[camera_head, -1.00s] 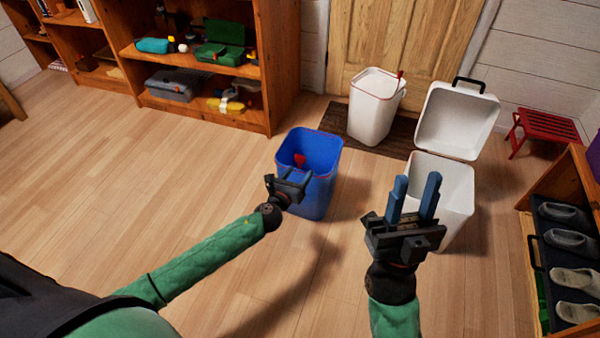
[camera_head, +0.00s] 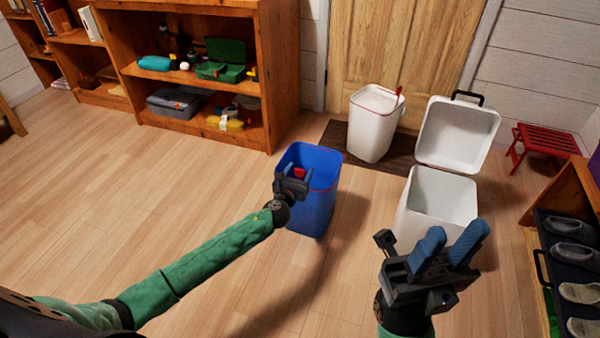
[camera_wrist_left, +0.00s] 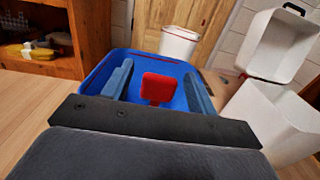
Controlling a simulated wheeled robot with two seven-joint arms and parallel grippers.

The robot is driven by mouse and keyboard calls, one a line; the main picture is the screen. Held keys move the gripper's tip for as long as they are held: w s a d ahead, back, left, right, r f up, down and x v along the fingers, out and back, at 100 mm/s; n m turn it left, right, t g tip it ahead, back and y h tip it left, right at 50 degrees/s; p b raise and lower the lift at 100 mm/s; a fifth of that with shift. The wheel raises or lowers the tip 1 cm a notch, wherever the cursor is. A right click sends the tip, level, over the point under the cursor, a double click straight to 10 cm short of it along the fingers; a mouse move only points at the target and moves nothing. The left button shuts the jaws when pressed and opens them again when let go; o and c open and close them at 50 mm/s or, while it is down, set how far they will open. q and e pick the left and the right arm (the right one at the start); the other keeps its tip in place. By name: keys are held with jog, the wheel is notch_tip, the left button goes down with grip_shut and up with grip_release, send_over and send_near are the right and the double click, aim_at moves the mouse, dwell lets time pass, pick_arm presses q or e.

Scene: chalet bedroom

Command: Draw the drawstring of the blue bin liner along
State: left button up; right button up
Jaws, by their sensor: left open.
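The blue bin liner (camera_head: 312,212) shows as a blue, open-topped bin shape on the wooden floor, with a thin red drawstring line around its rim. A red drawstring tab (camera_wrist_left: 157,88) stands up at the liner's near side. My left gripper (camera_head: 294,174) is open at the near rim of the blue liner. In the left wrist view its two blue fingers stand on either side of the red tab, apart from it. My right gripper (camera_head: 459,232) is open and empty, in front of the open white box. Whether the left fingers touch the liner is unclear.
A white bin (camera_head: 370,130) with a red tab stands on the dark doormat (camera_head: 400,150) behind. An open white lidded box (camera_head: 425,215) stands to the right. A wooden shelf (camera_head: 190,100) is at the back left, a red stool (camera_head: 545,138) back right. The left floor is clear.

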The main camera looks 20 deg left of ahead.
aim_at(300, 176)
pick_arm(q)
jog(key=shift+w, duration=0.3)
grip_shut()
jog(key=shift+f+b, duration=0.8)
jog(key=shift+f, duration=0.8)
jog(key=shift+r, duration=0.1)
grip_release()
